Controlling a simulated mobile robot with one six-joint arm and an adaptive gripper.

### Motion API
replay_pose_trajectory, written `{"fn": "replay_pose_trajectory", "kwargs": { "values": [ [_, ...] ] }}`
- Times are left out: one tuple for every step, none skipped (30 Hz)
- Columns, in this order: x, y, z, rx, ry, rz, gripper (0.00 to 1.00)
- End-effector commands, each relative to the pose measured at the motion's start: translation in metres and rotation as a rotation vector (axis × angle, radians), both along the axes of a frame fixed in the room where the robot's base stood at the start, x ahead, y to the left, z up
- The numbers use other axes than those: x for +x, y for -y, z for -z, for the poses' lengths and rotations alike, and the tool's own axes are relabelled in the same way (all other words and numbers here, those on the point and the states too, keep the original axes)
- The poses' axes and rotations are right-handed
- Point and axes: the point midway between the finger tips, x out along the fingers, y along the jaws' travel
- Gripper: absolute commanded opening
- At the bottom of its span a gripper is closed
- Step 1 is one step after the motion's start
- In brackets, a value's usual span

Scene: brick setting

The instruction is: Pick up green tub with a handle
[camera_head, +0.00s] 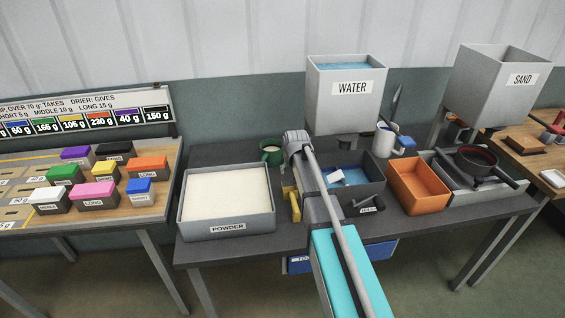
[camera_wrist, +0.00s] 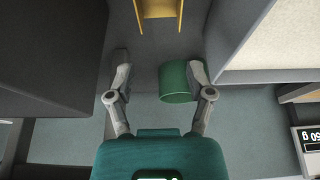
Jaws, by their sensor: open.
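The green tub (camera_head: 272,157) stands on the dark bench behind the powder bin in the head view. My gripper (camera_wrist: 159,76) is open with nothing clasped, and the left finger is clearly apart from the tub. In the head view the end of my arm is just right of the tub, and the fingers cannot be made out.
The powder bin (camera_head: 272,222) is in front of the tub. A grey bin with blue inside (camera_head: 374,193) and the tall water tank (camera_head: 340,112) stand to the right. A yellow object (camera_head: 294,206) sits between the bins; it also shows in the wrist view (camera_wrist: 158,9).

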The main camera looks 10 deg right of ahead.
Motion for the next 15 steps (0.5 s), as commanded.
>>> {"fn": "replay_pose_trajectory", "kwargs": {
  "values": [
    [-0.011,0.000,-0.008,0.000,-0.010,0.000,0.68],
    [-0.016,0.000,-0.011,0.000,-0.016,0.000,0.68],
    [-0.025,0.000,-0.015,0.000,-0.026,0.000,0.68],
    [-0.033,0.000,-0.019,0.000,-0.036,0.000,0.68],
    [-0.041,0.000,-0.023,0.000,-0.046,0.000,0.68],
    [-0.053,0.000,-0.029,0.000,-0.060,0.000,0.68],
    [-0.063,-0.001,-0.034,0.000,-0.073,0.000,0.68],
    [-0.073,-0.001,-0.039,0.000,-0.086,0.000,0.68],
    [-0.087,-0.001,-0.046,0.000,-0.104,0.000,0.68],
    [-0.099,-0.001,-0.051,0.000,-0.118,0.000,0.68],
    [-0.110,-0.001,-0.056,0.000,-0.134,0.000,0.68],
    [-0.126,-0.001,-0.064,0.000,-0.153,0.000,0.68],
    [-0.138,-0.001,-0.069,0.000,-0.170,0.000,0.68],
    [-0.149,-0.001,-0.075,0.000,-0.184,0.000,0.68],
    [-0.165,-0.001,-0.082,0.000,-0.206,0.000,0.68]
  ]
}}
